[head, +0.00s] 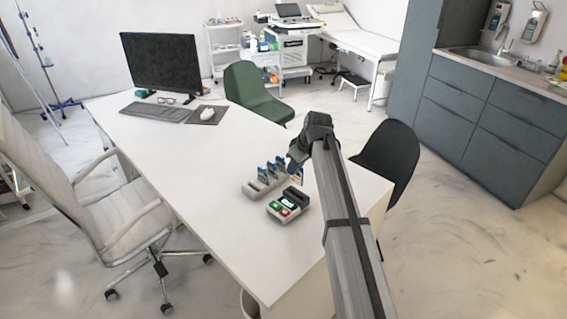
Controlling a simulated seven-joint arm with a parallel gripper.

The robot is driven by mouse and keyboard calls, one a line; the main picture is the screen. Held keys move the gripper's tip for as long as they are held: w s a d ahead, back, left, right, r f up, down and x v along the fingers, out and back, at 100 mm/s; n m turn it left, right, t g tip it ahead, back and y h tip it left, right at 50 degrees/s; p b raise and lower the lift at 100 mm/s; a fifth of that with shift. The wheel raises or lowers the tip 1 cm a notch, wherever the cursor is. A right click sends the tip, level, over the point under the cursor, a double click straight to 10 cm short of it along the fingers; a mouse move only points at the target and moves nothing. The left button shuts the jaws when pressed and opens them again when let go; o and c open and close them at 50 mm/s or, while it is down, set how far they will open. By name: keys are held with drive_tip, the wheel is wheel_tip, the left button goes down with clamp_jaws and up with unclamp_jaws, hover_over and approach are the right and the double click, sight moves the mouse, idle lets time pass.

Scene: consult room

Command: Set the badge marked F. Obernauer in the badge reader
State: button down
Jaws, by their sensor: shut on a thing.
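My gripper (295,160) is over the right end of the badge rack, pointing down, and shut on a badge (293,166) that is mostly hidden by the fingers. The badge's lettering is too small to read. The pale rack (250,190) stands on the white desk and holds several upright badges (267,172) with blue tops; their names cannot be read. The badge reader (288,204) sits just in front of the rack. It has a small lit screen, green and red buttons and a dark part at the back. I cannot tell whether the held badge is clear of the rack.
The white desk (190,170) is bare to the left of the rack. A monitor (160,62), keyboard (157,112), glasses and mouse pad are at its far end. A black chair (390,158) and green chair (252,92) stand beside it.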

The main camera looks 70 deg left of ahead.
sight(295, 182)
drive_tip(key=shift+f, duration=1.95)
drive_tip(key=shift+f, duration=2.2)
idle(1.5)
drive_tip(key=c, duration=0.7)
unclamp_jaws()
drive_tip(key=shift+r, duration=0.1)
drive_tip(key=shift+r, duration=3.4)
